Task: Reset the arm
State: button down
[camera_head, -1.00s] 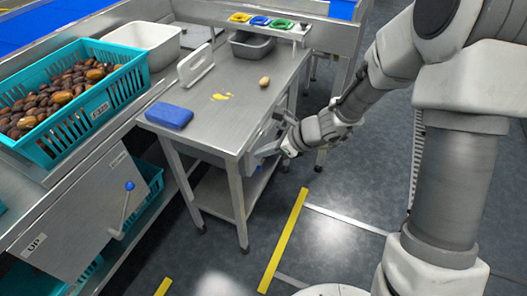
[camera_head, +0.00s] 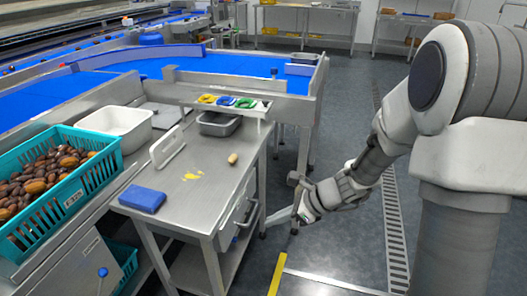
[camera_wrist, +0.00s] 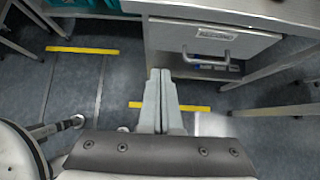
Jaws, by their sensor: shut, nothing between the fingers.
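My gripper (camera_wrist: 160,100) is shut and empty in the wrist view. Its two grey fingers meet over the floor, in front of the table's drawer (camera_wrist: 218,45). In the head view my gripper (camera_head: 285,214) hangs beside the right side of the steel table (camera_head: 200,205), below the level of its top and pointing left. The drawer (camera_head: 237,214) also shows there in the table's side, close to my fingers. My fingertips appear apart from the drawer handle (camera_wrist: 207,58).
A blue block (camera_head: 142,199), a small pale date (camera_head: 233,158) and a white upright board (camera_head: 167,146) are on the table. A teal crate of dates (camera_head: 75,205) stands left. A blue conveyor (camera_head: 180,68) runs behind. The floor (camera_head: 345,240) right of the table is open.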

jog(key=s+d+r+n+t+h, duration=0.2)
jog(key=s+d+r+n+h, duration=0.25)
jog(key=s+r+n, duration=0.55)
jog(key=s+d+r+n+t+h, duration=0.1)
jog(key=s+d+r+n+h, duration=0.4)
jog(key=s+r+n, duration=0.55)
notch_tip(320, 180, up, 17)
jog(key=w+d+n+p, duration=0.1)
jog(key=p, duration=1.8)
jog(key=shift+w+r+y, duration=0.2)
jog(key=shift+w+y, duration=0.1)
jog(key=shift+y, duration=0.15)
